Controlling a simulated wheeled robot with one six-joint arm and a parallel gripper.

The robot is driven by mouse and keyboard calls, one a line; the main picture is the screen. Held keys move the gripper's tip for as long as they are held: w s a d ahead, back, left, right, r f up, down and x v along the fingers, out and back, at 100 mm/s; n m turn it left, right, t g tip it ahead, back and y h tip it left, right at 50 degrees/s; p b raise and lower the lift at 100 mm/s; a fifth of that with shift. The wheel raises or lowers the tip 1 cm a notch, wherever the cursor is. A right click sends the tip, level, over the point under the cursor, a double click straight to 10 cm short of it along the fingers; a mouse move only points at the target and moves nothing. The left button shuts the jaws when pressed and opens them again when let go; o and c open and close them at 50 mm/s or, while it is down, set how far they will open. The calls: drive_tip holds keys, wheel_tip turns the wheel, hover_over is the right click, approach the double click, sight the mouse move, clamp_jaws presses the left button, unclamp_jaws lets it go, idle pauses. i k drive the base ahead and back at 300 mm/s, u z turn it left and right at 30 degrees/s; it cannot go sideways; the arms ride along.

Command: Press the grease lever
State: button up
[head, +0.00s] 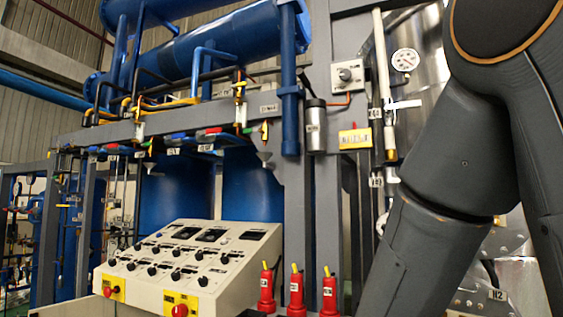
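No part is clearly marked as the grease lever, so I cannot tell which one it is. A white handle (403,104) sticks out to the right from the upright white pipe (383,75), beside my arm. Three small red fittings with yellow tips stand in a row low in the middle: the left one (266,292), the middle one (296,294) and the right one (329,295). My dark arm links fill the right side and hide part of the rig. My gripper is out of the picture.
A sloped white control panel (190,262) with several knobs and red buttons stands at lower left. A grey upright beam (324,200) rises behind the fittings. A round gauge (405,60) sits upper right by a shiny metal vessel. Blue tanks (252,188) stand behind the panel.

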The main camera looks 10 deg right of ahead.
sight(301, 74)
drive_tip(key=u, duration=2.05)
drive_tip(key=k, duration=2.05)
drive_tip(key=z, duration=1.25)
drive_tip(key=i, duration=0.5)
drive_tip(key=u, duration=0.05)
